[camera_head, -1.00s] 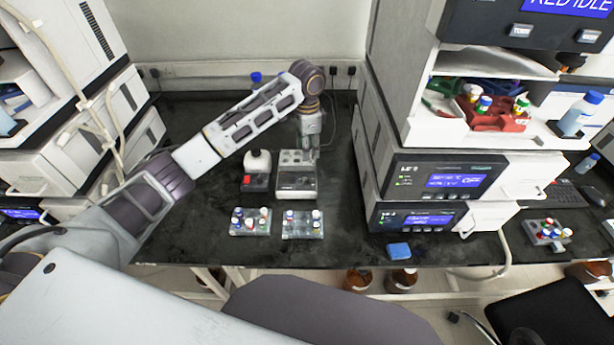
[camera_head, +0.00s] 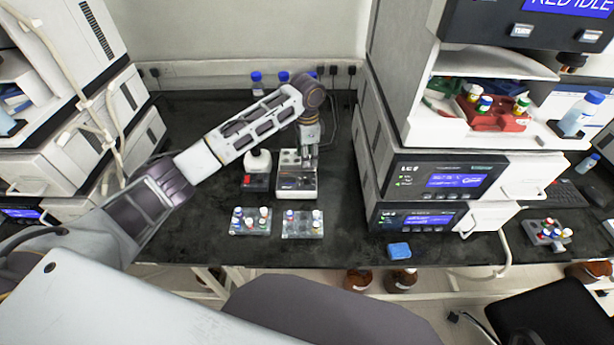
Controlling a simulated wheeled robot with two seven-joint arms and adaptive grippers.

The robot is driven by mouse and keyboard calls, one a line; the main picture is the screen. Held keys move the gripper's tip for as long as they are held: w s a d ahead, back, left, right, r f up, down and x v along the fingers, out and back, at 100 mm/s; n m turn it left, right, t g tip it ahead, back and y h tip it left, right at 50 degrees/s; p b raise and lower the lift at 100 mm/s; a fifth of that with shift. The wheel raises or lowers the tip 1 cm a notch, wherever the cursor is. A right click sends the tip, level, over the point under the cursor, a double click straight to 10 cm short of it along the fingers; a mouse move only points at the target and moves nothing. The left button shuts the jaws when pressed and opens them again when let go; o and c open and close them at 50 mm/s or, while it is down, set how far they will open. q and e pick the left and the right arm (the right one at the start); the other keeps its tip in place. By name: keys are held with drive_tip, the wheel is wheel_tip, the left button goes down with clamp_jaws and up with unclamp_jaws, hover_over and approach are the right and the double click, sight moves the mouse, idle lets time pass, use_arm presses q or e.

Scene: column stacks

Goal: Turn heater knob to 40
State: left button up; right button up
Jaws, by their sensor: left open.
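The heater (camera_head: 297,184) is a small white and grey block with round wells on top, standing on the black bench in the middle of the view. Its knob and scale are too small to make out. My left gripper (camera_head: 309,163) points down over the right part of the heater's top, with its fingers open and nothing seen between them. Whether the fingertips touch the heater cannot be told. My right gripper is not in view.
A vortex-like device (camera_head: 257,172) with a red front stands just left of the heater. Two clear vial racks (camera_head: 250,230) (camera_head: 302,232) sit in front. Stacked instruments (camera_head: 432,180) rise on the right. A blue block (camera_head: 399,251) lies near the bench edge.

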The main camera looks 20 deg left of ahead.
sight(307, 177)
use_arm(q)
drive_tip(key=shift+f, duration=5.15)
drive_tip(key=shift+c, duration=0.2)
clamp_jaws()
